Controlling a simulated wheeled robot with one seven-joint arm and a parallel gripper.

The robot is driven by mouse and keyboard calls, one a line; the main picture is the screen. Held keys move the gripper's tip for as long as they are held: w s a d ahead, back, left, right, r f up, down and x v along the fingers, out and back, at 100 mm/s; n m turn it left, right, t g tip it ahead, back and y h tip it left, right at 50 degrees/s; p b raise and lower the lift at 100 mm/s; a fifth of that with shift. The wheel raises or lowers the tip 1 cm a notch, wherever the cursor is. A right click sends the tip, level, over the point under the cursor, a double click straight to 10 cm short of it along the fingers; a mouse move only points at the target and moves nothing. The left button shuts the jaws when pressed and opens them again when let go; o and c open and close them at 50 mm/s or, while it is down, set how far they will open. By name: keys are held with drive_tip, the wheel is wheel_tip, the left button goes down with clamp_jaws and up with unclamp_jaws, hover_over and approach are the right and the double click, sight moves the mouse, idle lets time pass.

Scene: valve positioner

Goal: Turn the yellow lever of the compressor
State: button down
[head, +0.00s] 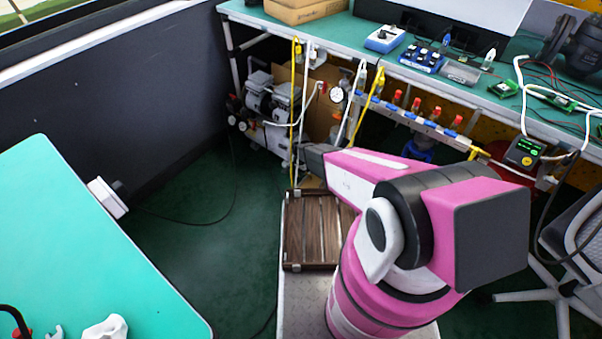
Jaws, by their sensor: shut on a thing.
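The compressor (271,95), a grey and black machine with hoses and a round gauge (336,95) near it, stands under the workbench at the back. I cannot make out its yellow lever for certain; yellow cables hang in the same area. My pink and white arm reaches back and left from the lower right. Its dark end, my gripper (306,150), is in front of the compressor's lower right side, beside the hanging cables. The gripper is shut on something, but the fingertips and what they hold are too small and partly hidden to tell.
The workbench (352,40) carries blue boxes (385,38), circuit boards and cables. A rail with red-topped valves (416,104) runs below its edge. A teal table (60,220) is at left, a wooden crate (312,267) below my arm, a chair (580,225) at right. Green floor is free at left centre.

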drive_tip(key=c, duration=1.1)
unclamp_jaws()
wheel_tip(320, 180, up, 11)
drive_tip(key=shift+s+f, duration=0.1)
